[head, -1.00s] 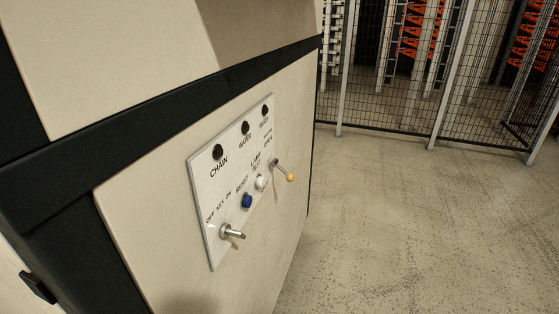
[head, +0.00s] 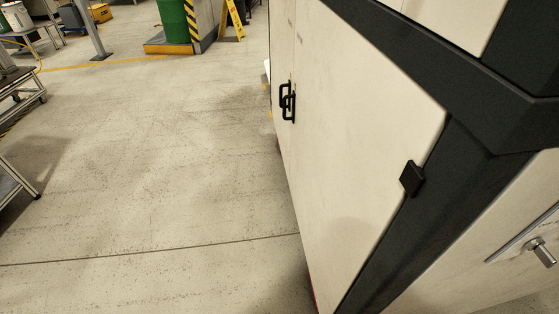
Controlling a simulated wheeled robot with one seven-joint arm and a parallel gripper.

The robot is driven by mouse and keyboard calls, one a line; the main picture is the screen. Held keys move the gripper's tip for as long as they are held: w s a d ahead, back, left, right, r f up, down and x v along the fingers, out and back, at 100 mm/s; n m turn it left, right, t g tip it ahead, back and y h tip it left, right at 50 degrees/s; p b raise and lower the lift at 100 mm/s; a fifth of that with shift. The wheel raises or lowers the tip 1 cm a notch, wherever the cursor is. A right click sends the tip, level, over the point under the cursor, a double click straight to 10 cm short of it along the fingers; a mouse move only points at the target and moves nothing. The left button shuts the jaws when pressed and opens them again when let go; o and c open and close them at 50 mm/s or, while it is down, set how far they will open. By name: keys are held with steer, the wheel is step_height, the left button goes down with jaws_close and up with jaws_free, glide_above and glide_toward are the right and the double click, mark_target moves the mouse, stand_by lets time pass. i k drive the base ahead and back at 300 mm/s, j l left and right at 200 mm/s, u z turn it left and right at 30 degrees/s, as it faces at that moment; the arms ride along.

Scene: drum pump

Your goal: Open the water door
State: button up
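A tall cream cabinet with dark grey framing fills the right of the head view. Its cream door (head: 355,130) is shut, with a black handle (head: 288,101) at the far edge and a black hinge-like block (head: 411,178) near the corner post. No label shows on this door, so I cannot tell whether it is the water door. On the side face at the far right, part of the control panel shows with its metal key switch (head: 542,252). My gripper is not in view.
Open concrete floor (head: 150,170) lies left of the cabinet. Metal carts (head: 22,92) stand at the left edge. A green drum (head: 175,20), a yellow-black striped post (head: 195,25) and a yellow floor sign (head: 236,18) stand at the back.

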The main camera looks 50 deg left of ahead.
mark_target(358, 118)
steer(key=u, duration=1.1)
